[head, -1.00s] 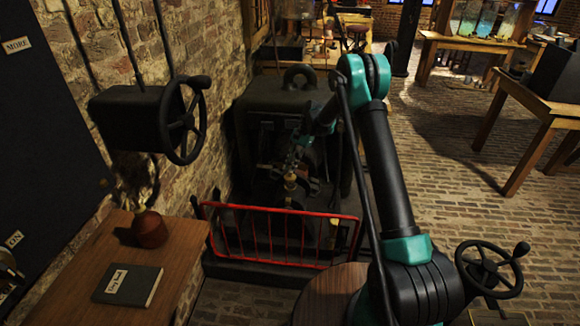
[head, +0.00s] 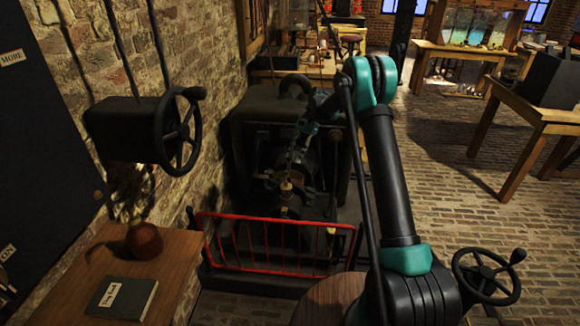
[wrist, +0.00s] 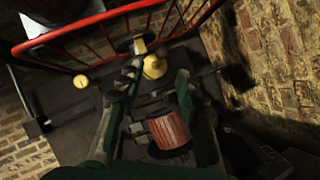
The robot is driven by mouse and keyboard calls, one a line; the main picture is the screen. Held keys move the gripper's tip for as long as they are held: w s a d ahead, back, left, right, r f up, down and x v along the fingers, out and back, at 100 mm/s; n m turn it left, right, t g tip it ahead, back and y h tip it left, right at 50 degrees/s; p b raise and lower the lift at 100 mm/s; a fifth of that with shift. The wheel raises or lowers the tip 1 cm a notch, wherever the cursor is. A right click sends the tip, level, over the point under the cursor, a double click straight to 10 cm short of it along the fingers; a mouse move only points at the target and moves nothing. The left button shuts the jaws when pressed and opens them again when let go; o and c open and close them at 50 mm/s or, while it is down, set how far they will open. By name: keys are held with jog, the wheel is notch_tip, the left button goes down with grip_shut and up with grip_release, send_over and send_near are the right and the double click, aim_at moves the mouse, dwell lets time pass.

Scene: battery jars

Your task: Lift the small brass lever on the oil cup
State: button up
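The brass oil cup (head: 286,187) shows small on the front of the dark machine behind the red railing. In the wrist view a rounded brass piece (wrist: 154,68), seemingly the same cup, lies beyond my fingertips. I cannot make out its small lever clearly. My gripper (head: 296,150) is above the cup in the head view, in deep shadow. In the wrist view its fingers (wrist: 153,80) are spread apart, with a gap between them and nothing held. A reddish ribbed cylinder (wrist: 168,131) shows between the fingers, nearer the camera.
The red railing (head: 275,221) stands in front of the machine (head: 265,112). A brick wall and a wall-mounted handwheel (head: 180,130) are at left. A wooden table (head: 180,270) holds a dark book (head: 122,297). Brick floor is open at right.

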jog(key=shift+v, duration=1.25)
jog(key=s+d+r+n+t+h, duration=0.1)
jog(key=s+d+r+n+t, duration=0.2)
jog(key=s+d, duration=0.5)
jog(key=s+d+r+t+h, duration=0.15)
jog(key=s+d+r, duration=0.35)
jog(key=s, duration=0.5)
jog(key=s+d+f+n+t, duration=0.1)
jog(key=s+d+f, duration=0.1)
jog(key=s, duration=0.5)
jog(key=s+d+f+n+t+h, duration=0.1)
jog(key=s+d+f+t, duration=0.1)
jog(key=s+d, duration=0.3)
jog(key=s+d+f+n+t+h, duration=0.1)
jog(key=s+d, duration=0.3)
jog(key=s, duration=0.5)
jog(key=shift+s+f+n+t, duration=0.3)
jog(key=shift+f+n+t, duration=0.1)
jog(key=shift+f, duration=0.25)
